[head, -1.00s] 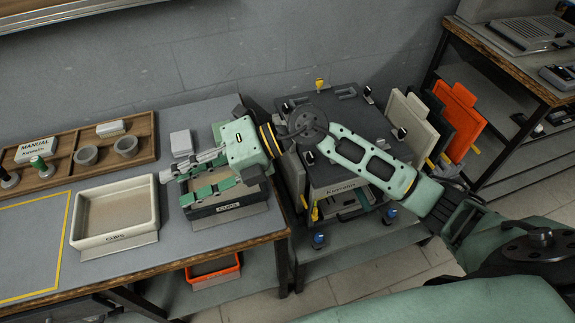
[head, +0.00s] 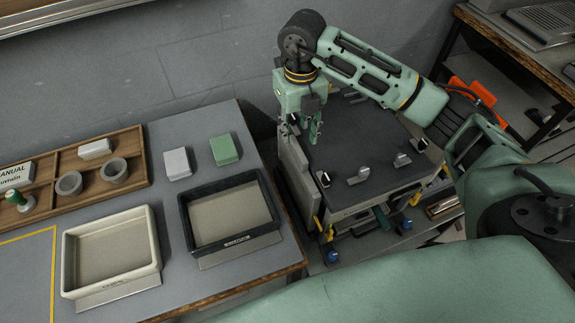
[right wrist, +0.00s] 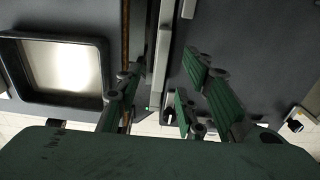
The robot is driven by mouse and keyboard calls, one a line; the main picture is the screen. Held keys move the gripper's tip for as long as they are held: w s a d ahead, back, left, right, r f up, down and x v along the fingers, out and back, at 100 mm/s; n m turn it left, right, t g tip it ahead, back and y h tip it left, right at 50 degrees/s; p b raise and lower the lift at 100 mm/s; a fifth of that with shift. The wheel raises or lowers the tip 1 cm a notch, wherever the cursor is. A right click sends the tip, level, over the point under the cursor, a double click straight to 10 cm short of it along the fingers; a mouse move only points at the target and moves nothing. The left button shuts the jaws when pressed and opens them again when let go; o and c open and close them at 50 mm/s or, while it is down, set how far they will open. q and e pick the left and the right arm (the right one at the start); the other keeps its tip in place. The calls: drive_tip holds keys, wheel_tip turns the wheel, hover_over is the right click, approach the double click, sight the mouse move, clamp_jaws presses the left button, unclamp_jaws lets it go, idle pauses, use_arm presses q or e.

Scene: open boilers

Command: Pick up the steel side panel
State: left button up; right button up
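The steel side panel (head: 293,172) is a pale grey upright plate along the left side of the boiler (head: 370,150). In the right wrist view the panel (right wrist: 162,58) is a narrow pale strip running up between the fingers. My right gripper (head: 303,132) points down above the panel's top edge. Its green fingers (right wrist: 165,105) are spread, one on each side of the strip, with visible gaps. Whether a finger touches the panel cannot be told. My left gripper is not in view.
A dark tray (head: 185,215) and a cream tray (head: 68,265) lie on the bench at left, near a grey block (head: 177,162) and a green block (head: 224,149). Black-and-silver latches (head: 358,176) stand on the boiler top. An orange panel (head: 459,90) shows behind my right arm.

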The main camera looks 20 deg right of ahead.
sight(298, 149)
drive_tip(key=shift+w+d, duration=0.15)
drive_tip(key=shift+w, duration=0.05)
drive_tip(key=shift+f, duration=0.3)
drive_tip(key=f+p, duration=0.1)
drive_tip(key=f, duration=0.1)
drive_tip(key=s+f+p, duration=0.1)
drive_tip(key=f, duration=0.1)
drive_tip(key=shift+s, duration=0.15)
wheel_tip(298, 149, down, 2)
drive_tip(key=shift+f, duration=0.4)
drive_tip(key=shift+c, duration=1.4)
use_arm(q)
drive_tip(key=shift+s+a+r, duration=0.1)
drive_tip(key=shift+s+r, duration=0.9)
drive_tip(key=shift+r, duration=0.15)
use_arm(e)
clamp_jaws()
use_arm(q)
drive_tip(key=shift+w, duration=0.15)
use_arm(e)
drive_tip(key=shift+w+r, duration=0.1)
drive_tip(key=shift+w, duration=0.1)
